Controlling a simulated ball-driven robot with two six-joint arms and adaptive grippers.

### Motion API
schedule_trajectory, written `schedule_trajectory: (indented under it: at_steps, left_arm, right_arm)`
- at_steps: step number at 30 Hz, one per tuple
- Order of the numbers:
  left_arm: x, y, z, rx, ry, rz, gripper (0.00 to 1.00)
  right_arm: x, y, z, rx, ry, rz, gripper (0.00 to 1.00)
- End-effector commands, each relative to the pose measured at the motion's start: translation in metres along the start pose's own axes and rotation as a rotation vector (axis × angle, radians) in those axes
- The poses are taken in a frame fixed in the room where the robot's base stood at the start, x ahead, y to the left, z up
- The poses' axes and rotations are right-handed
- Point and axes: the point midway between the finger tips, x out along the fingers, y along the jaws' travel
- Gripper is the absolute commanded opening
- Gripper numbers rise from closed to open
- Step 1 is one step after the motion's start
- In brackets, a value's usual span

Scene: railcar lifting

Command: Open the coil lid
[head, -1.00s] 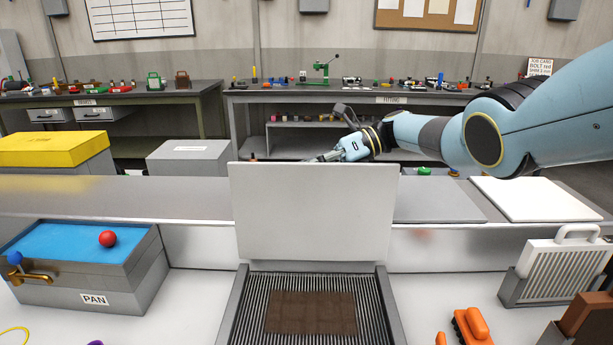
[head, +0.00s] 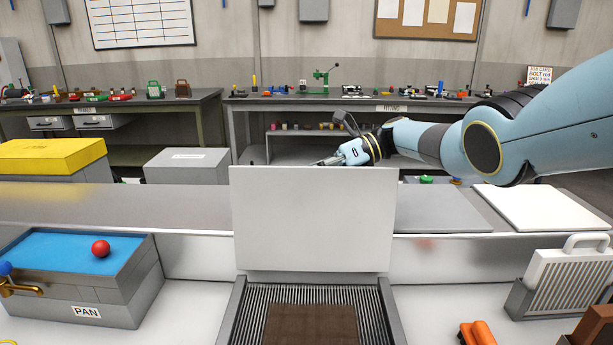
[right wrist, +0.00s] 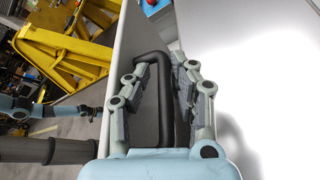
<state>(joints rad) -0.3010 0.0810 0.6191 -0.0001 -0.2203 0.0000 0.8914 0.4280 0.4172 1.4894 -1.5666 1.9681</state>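The coil lid (head: 312,220) is a plain pale panel. In the head view it stands upright at the back edge of the ribbed coil (head: 255,298), and a brown slab (head: 312,325) lies on the ribs. My right arm reaches in from the right, and my right gripper (head: 325,162) is behind the lid's top edge, partly hidden. In the right wrist view my right gripper (right wrist: 170,65) has its fingers close in around a black looped handle (right wrist: 169,110) beside a broad white surface. The fingers look closed on the handle's bar. My left gripper is not in view.
A grey pan (head: 120,285) with blue inside and a red ball (head: 101,249) is at left. A white finned filter (head: 570,275) stands in a holder at right, near orange parts (head: 477,333). A raised metal ledge (head: 130,205) runs behind the lid.

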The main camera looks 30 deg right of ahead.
Motion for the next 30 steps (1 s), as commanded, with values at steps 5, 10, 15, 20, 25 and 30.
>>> schedule_trajectory:
  at_steps: [5,10,15,20,25,30]
  left_arm:
    - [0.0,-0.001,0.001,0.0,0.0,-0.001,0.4]
    - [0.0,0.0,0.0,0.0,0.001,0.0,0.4]
    - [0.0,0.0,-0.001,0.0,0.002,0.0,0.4]
    - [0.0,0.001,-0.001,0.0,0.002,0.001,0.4]
    - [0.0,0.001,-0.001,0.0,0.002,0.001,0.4]
    - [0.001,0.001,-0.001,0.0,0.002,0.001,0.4]
  right_arm:
    - [-0.006,0.0,-0.001,0.001,0.001,-0.001,0.23]
    - [-0.034,-0.001,0.0,0.001,0.001,-0.003,0.23]
    - [-0.061,-0.001,0.001,0.001,0.0,-0.002,0.23]
    - [-0.074,-0.001,0.0,0.001,0.0,0.0,0.23]
    - [-0.075,0.0,0.0,0.0,0.0,0.001,0.23]
    - [-0.076,-0.001,0.0,0.0,0.0,0.0,0.23]
